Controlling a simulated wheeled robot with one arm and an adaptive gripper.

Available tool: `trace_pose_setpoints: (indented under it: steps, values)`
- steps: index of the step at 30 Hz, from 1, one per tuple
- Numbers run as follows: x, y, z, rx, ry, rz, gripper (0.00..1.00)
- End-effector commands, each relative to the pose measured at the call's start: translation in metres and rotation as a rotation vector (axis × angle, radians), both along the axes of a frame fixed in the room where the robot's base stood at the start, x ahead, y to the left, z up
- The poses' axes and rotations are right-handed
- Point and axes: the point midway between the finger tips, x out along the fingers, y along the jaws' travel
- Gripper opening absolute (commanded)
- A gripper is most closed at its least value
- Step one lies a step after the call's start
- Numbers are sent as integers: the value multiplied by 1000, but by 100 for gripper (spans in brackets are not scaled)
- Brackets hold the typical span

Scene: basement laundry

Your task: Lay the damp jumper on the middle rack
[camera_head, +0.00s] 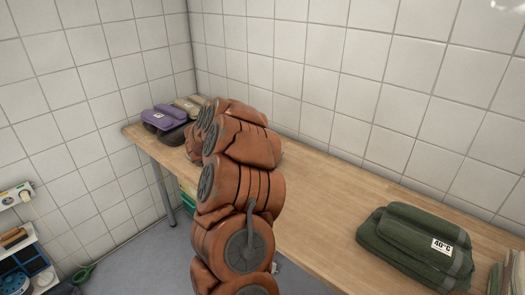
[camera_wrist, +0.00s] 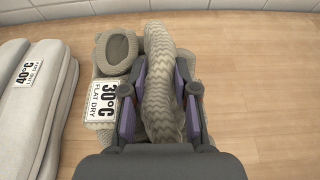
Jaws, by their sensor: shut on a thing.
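The jumper (camera_wrist: 165,95) is a beige knitted piece in the wrist view, with a raised ridge between my fingers and a rolled part (camera_wrist: 116,52) to its left. A white tag (camera_wrist: 106,98) on it reads 30°C FLAT DRY. My gripper (camera_wrist: 160,88), with purple-sided fingers, is shut on the ridge. The jumper appears to be at the wooden tabletop; I cannot tell whether it is lifted. In the head view my arm hides the gripper and most of what is around it. I see no rack that I can identify in either view.
A pale folded stack (camera_wrist: 32,100) tagged 40°C lies just left of the jumper. On the wooden table (camera_head: 325,215) are a purple folded piece (camera_head: 163,117) at the far left and a green folded stack (camera_head: 415,245) at right. Tiled walls back the table.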

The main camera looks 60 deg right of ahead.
Motion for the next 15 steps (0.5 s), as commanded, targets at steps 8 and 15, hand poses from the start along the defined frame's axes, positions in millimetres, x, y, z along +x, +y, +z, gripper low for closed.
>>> trace_pose_setpoints:
  steps: [8,15]
  values:
    - [2,-15,-1,2,-2,1,0]
    - [3,-19,-24,0,5,2,0]
